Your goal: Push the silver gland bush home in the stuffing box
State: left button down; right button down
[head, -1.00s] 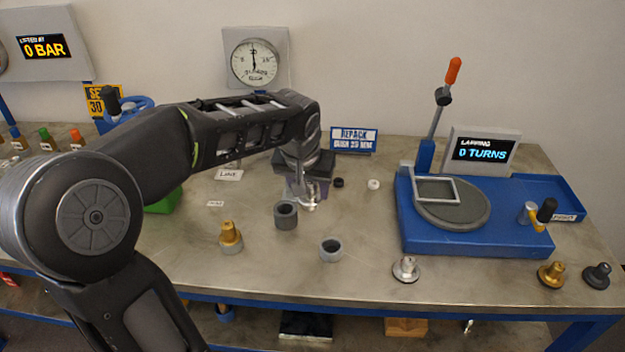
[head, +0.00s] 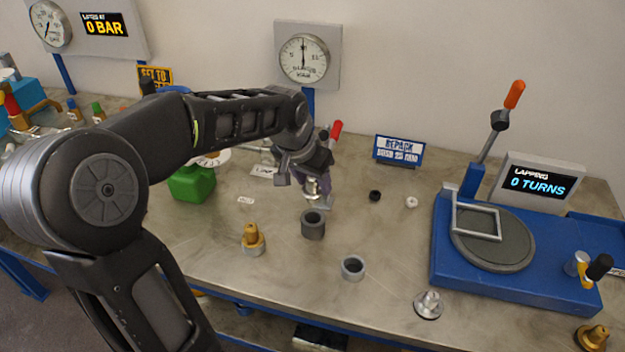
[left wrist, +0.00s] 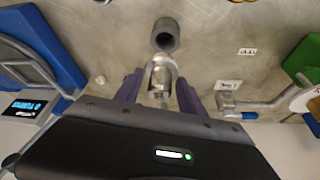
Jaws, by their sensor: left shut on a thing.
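The silver gland bush (head: 312,188) is held in my left gripper (head: 311,180), whose fingers are shut on it. The bush also shows in the left wrist view (left wrist: 160,76), between the two purple fingers (left wrist: 158,92). The stuffing box appears to be the dark grey open cylinder (head: 313,226), upright on the bench. Its dark bore shows in the left wrist view (left wrist: 165,38). The bush is outside the bore, just above and behind the box in the head view. My right gripper is not in view.
A grey ring (head: 353,268), a brass fitting (head: 252,238) in a grey ring, and a silver flanged piece (head: 429,305) stand nearby. A green block (head: 192,183) is at left and the blue lapping machine (head: 480,262) at right.

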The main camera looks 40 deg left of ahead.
aim_at(307, 196)
pick_arm(q)
jog(key=shift+f, duration=0.1)
jog(key=shift+f+b, duration=2.1)
jog(key=shift+f, duration=0.3)
jog(key=shift+f+b, duration=0.15)
jog(key=shift+b, duration=0.15)
jog(key=shift+f+b, duration=1.35)
jog(key=shift+f, duration=0.25)
jog(key=c, duration=0.6)
grip_release()
jog(key=shift+v, duration=4)
